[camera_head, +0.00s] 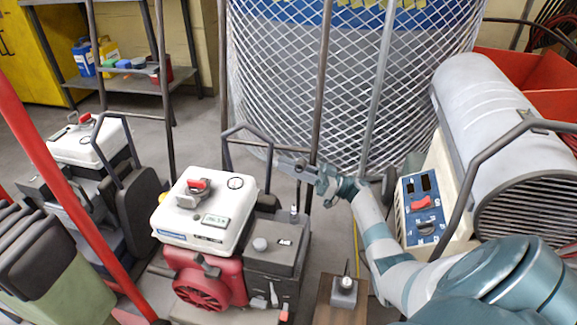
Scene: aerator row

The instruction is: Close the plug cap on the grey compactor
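No machine in view is plainly marked as the grey compactor. One engine machine in the middle has a white tank (205,212), a red engine (205,285) and a dark grey box (275,253) on its right side. A similar machine (85,142) with a white tank and dark body stands at the left. My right gripper (284,163) hangs beyond and above the dark grey box, pointing left, apart from it; its finger gap is too small to judge. My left gripper is out of view.
A grey cylindrical heater (485,110) with a blue control panel (422,206) stands at the right. A mesh-wrapped drum (290,75) and upright bars stand behind my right gripper. A red bar (75,190) crosses the left side. A wooden block (327,300) is in front.

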